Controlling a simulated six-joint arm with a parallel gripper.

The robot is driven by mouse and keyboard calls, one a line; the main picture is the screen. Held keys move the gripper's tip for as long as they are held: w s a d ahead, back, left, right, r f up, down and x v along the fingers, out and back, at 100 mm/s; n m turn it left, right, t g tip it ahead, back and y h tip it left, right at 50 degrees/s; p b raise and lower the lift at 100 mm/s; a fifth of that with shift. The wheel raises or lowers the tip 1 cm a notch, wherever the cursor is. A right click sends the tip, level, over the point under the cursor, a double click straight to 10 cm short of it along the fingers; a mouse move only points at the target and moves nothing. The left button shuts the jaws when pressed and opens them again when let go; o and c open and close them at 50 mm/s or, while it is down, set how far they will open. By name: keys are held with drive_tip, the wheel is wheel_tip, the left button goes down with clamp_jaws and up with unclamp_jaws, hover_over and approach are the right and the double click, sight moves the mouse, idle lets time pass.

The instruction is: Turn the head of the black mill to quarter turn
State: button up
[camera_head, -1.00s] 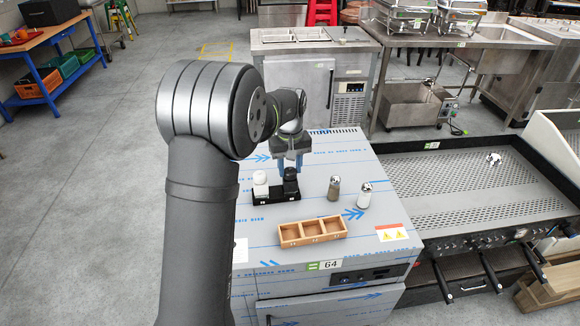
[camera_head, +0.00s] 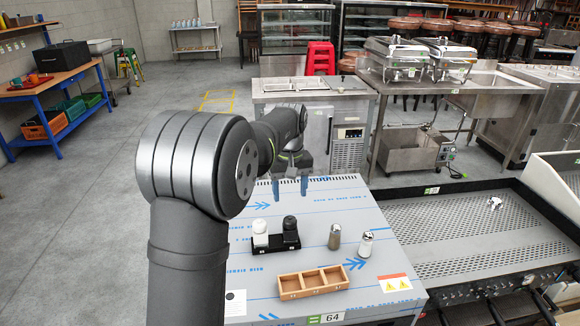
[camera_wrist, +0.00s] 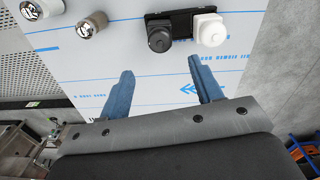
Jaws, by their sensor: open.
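The black mill (camera_head: 290,230) stands upright in a black holder (camera_head: 276,244), beside a white mill (camera_head: 260,233) on its left. In the wrist view the black mill (camera_wrist: 159,40) and white mill (camera_wrist: 212,30) show from above at the top of the picture. My gripper (camera_head: 290,190) is open and empty, above the steel top and behind the mills. In the wrist view its two blue fingers (camera_wrist: 158,78) are spread apart below the black mill, not touching it. The mill head's exact angle cannot be made out.
Two shakers, one brown (camera_head: 335,237) and one white-bodied (camera_head: 366,244), stand to the right of the holder. A wooden three-compartment box (camera_head: 313,282) lies in front. The film-covered steel top (camera_head: 385,265) has bare room around them.

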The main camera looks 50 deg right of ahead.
wheel_tip(320, 180, up, 8)
hover_over(290, 219)
drive_tip(key=shift+r, duration=0.2)
idle(0.5)
wheel_tip(290, 219, down, 18)
drive_tip(key=shift+r, duration=0.25)
idle(0.4)
